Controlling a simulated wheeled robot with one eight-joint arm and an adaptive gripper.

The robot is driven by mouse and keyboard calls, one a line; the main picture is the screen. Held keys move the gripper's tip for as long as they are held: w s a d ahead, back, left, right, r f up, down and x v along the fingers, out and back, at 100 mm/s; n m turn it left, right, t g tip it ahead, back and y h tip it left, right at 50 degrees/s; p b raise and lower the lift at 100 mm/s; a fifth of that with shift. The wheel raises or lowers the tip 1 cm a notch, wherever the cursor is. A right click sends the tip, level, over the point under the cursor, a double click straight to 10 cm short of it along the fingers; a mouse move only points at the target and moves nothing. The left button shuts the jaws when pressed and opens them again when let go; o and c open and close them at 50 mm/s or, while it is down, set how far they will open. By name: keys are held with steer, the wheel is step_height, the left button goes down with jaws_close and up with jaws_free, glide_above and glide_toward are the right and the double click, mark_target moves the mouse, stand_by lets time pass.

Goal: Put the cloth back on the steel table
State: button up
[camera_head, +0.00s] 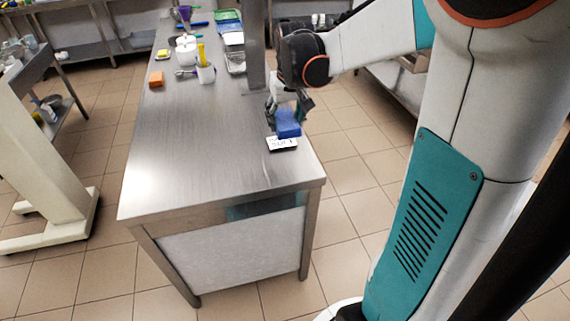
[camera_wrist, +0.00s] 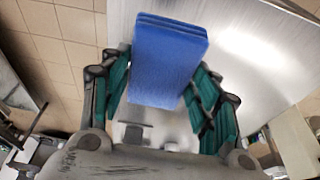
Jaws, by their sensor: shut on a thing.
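The blue folded cloth (camera_head: 287,123) is in my gripper (camera_head: 288,104), low over the near right part of the steel table (camera_head: 190,135). In the wrist view the cloth (camera_wrist: 165,60) sits between the two teal fingers of my gripper (camera_wrist: 160,90). A small white card with dark lettering (camera_head: 282,143) lies on the table just in front of and below the cloth. I cannot tell whether the cloth touches the table or the card.
A steel post (camera_head: 255,45) rises at the table's right edge. The near middle and left of the table are bare.

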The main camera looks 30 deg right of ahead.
mark_target(289, 138)
step_height(289, 138, down, 17)
steer(key=b, duration=0.5)
steer(key=shift+r, duration=0.2)
steer(key=shift+f, duration=0.2)
steer(key=o, duration=1)
steer(key=shift+r, duration=0.1)
steer(key=shift+r, duration=0.1)
steer(key=p+v, duration=0.4)
steer(key=v, duration=0.8)
